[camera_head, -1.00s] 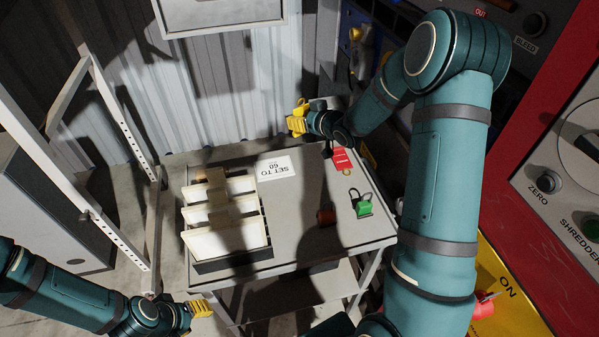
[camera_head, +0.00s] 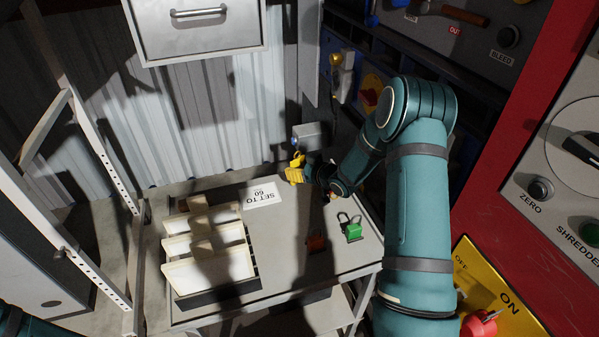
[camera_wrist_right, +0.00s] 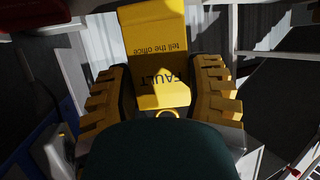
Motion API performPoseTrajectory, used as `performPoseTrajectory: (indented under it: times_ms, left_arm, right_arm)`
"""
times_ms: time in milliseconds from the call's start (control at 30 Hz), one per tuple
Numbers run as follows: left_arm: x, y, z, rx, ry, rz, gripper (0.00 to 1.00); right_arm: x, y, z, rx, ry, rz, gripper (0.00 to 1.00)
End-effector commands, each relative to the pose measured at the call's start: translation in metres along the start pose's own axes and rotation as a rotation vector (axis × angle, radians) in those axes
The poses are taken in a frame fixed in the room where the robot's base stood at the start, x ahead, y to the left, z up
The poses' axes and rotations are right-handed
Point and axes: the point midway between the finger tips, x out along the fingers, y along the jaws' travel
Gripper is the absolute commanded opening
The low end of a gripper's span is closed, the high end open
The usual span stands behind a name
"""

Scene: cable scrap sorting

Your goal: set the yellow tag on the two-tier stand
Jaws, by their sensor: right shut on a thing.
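The yellow tag (camera_wrist_right: 155,60) shows in the right wrist view, with "FAULT" and "tell the office" on it and a metal ring at its near end. My right gripper (camera_wrist_right: 160,103) is shut on it, with a ribbed yellow finger on each side. In the head view my right gripper (camera_head: 297,170) is above the far edge of a grey stand (camera_head: 285,275). This stand has a top and a lower shelf (camera_head: 310,312), which fits the two-tier stand. My left gripper is out of view.
On the stand's top are cream bins (camera_head: 208,270), a "SET TO 60" card (camera_head: 262,195), a green padlock (camera_head: 353,231) and a small orange-brown object (camera_head: 316,242). A white frame (camera_head: 95,170) stands left. A red panel (camera_head: 540,120) is at right.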

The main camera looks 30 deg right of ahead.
Motion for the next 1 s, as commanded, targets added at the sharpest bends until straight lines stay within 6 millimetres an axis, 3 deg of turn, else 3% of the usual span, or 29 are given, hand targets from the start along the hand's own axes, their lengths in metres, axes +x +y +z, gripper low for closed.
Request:
performPoseTrajectory:
  times_ms: [67, 467, 500, 533, 1000]
  left_arm:
    - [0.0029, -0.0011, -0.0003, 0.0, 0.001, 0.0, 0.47]
    - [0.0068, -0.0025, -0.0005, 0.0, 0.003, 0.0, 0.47]
    - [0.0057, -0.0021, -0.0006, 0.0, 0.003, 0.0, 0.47]
    - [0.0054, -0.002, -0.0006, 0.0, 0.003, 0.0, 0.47]
    - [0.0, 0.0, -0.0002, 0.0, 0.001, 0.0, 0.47]
  right_arm:
    - [0.0036, 0.0, 0.0085, 0.0, 0.001, 0.0, 0.37]
    - [0.0053, 0.0003, 0.0124, 0.0, 0.001, 0.001, 0.37]
    - [0.0048, 0.0002, 0.0113, 0.0, 0.001, 0.001, 0.72]
    - [0.0047, 0.0002, 0.011, 0.0, 0.001, 0.001, 0.83]
    - [-0.0028, 0.0009, 0.0063, 0.0, 0.001, 0.002, 0.85]
